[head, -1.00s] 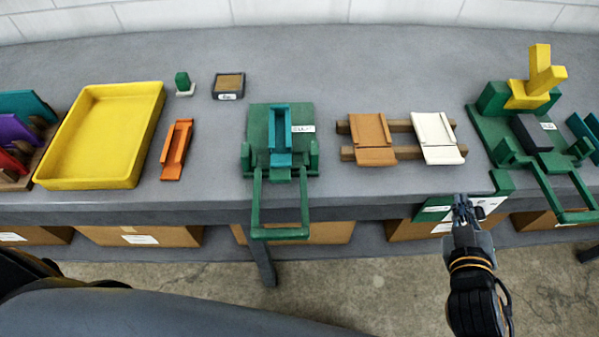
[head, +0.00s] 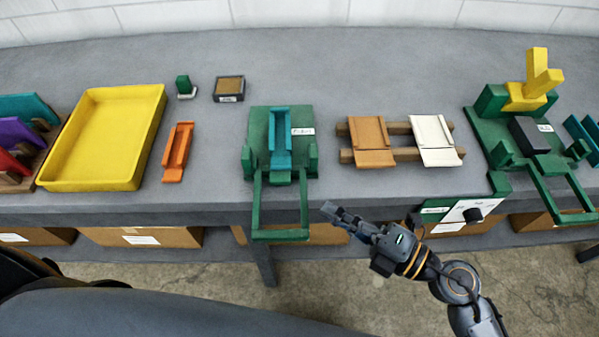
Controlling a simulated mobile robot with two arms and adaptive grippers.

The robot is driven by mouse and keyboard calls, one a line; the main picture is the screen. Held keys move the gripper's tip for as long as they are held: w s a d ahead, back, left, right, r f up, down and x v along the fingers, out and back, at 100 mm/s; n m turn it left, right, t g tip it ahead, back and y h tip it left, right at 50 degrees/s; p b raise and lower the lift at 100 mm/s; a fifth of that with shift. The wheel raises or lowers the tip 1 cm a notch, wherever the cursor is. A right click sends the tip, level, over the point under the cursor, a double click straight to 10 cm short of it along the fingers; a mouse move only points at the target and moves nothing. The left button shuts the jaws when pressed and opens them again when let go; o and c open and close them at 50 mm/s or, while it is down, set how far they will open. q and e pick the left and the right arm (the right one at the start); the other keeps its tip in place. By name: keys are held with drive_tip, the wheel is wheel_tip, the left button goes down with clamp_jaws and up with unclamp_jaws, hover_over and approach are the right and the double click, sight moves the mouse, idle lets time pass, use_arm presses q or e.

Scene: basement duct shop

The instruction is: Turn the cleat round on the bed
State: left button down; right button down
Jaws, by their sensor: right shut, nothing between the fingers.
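The teal cleat (head: 281,138), a channel-shaped piece with raised sides, lies lengthwise on the green bed (head: 258,125) at the middle of the bench. A small white label is on the bed beside it. A green bar handle (head: 304,205) loops out from the bed over the bench's front edge. My right gripper (head: 328,209) is shut and empty, in front of the bench edge and just right of the handle. It is apart from the cleat. My left gripper is not in view.
Left of the bed are an orange channel piece (head: 178,150) and a yellow tray (head: 108,135). Right are tan (head: 369,135) and white (head: 434,138) pieces on wooden rails. Another green fixture (head: 490,110) with yellow blocks stands farther right. A dial panel (head: 457,212) hangs at the front edge.

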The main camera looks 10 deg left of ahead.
sight(301, 193)
drive_tip(key=p+x, duration=0.1)
drive_tip(key=x, duration=0.6)
drive_tip(key=shift+w+a+r+p, duration=0.15)
drive_tip(key=shift+w+a+p, duration=0.05)
drive_tip(key=shift+p, duration=0.1)
drive_tip(key=shift+w+a, duration=0.2)
drive_tip(key=shift+w, duration=0.4)
drive_tip(key=shift+w+a, duration=0.2)
drive_tip(key=shift+w, duration=0.35)
drive_tip(key=shift+w+a, duration=0.2)
drive_tip(key=shift+w, duration=0.35)
